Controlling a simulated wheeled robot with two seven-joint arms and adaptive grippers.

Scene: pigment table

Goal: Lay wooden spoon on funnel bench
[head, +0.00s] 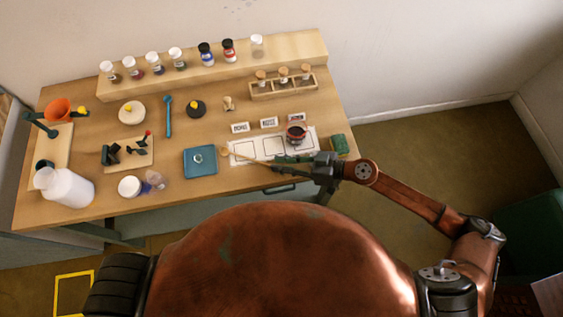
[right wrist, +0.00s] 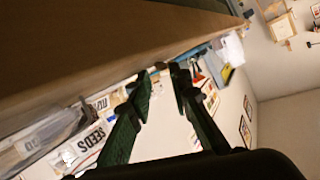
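The wooden spoon (head: 240,155) is a thin tan stick lying across the white sheet near the front right of the table, in the head view. My right gripper (head: 281,159) is at its right end, low over the sheet, with its fingers pointing left. The spoon does not show clearly there. The funnel bench (head: 62,142) is a wooden board at the far left of the table, with an orange funnel (head: 59,109) on a dark stand. My left gripper is out of view.
A jar with dark red contents (head: 296,133) stands just behind my right gripper, and a green block (head: 339,145) is to its right.

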